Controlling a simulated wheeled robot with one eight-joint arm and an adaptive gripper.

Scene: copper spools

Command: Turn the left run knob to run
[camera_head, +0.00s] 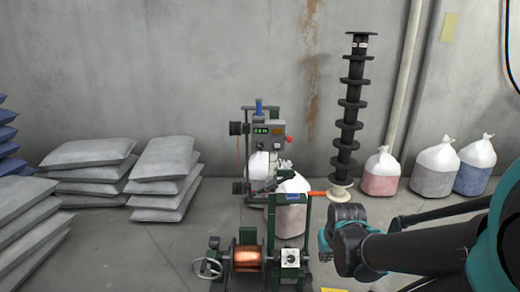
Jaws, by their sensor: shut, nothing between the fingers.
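A small spooling machine stands in the middle of the head view. Its grey control box (268,131) has a lit green display (267,131) and a red button (289,139) on its right side. The run knobs are too small to make out, so I cannot tell which way the left one points. A copper spool (246,258) sits low on the machine, with a handwheel (208,268) to its left. My dark and teal arm reaches in from the right, its visible near end right of the machine. My gripper's fingers do not show.
Grey sacks are stacked at the left (165,172). A tall black stack of discs (350,105) stands behind and right of the machine. Open floor lies between the sacks and the machine.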

